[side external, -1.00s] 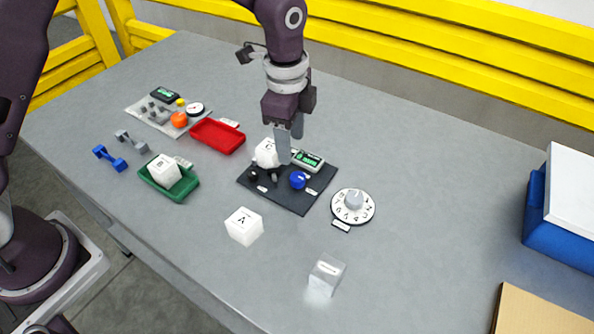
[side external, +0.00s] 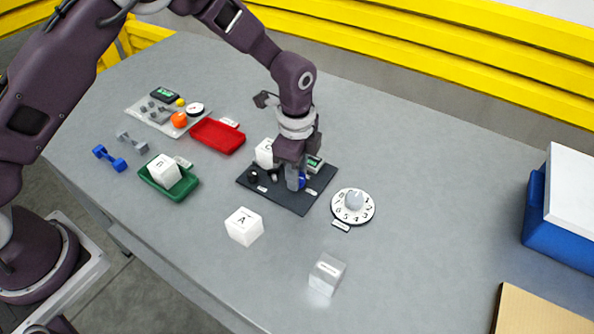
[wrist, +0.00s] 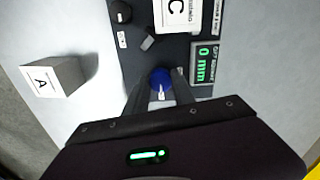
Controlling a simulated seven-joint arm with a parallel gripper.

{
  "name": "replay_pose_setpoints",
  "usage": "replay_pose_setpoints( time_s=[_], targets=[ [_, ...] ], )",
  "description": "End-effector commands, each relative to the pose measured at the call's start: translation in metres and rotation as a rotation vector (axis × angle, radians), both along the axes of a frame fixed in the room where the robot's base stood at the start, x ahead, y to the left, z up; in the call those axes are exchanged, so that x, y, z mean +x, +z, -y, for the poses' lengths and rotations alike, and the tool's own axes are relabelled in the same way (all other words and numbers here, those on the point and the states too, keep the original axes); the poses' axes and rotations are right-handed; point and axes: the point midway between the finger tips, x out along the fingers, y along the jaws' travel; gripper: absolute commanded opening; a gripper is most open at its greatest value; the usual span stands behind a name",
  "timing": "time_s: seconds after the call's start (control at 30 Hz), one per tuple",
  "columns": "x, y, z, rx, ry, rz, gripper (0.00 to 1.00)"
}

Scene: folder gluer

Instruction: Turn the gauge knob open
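A blue knob (wrist: 159,78) with a white pointer mark sits on a dark panel (side external: 292,206). A sliver of it shows in the side view (side external: 302,180), mostly hidden by my gripper. My gripper (wrist: 159,88) is down over the panel, with one finger on each side of the blue knob. The fingers look open around it; whether either touches is hard to tell. Beside the knob, a display (wrist: 208,60) reads 0 mm in green; it also shows in the side view (side external: 315,163). I cannot read any label on the blue knob itself.
White cube C (side external: 264,153) and a black knob (side external: 252,177) are on the panel. A white numbered dial (side external: 353,206) lies to its right. Cube A (side external: 244,227) and a clear block (side external: 326,273) stand in front. Red tray (side external: 217,136) and green tray (side external: 184,183) are left.

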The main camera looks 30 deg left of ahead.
Motion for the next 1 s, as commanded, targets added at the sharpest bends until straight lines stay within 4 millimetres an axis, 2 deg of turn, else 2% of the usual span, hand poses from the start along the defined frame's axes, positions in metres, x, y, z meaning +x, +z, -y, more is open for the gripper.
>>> replay_pose_setpoints(
  time_s=[0.03, 0.1, 0.47, 0.67, 1.0],
  targets=[
    [-0.0001, 0.0001, 0.0, 0.0, 0.0, 0.0, 0.09],
    [-0.0001, 0.0002, 0.0, 0.0, 0.0, 0.0, 0.0],
    [-0.0002, 0.0005, 0.0, 0.0, 0.06, 0.0, 0.0],
    [-0.0002, 0.0006, 0.0002, 0.0, 0.195, 0.0, 0.0],
    [-0.0003, 0.0007, 0.0003, 0.0, 0.516, 0.001, 0.0]
  ],
)
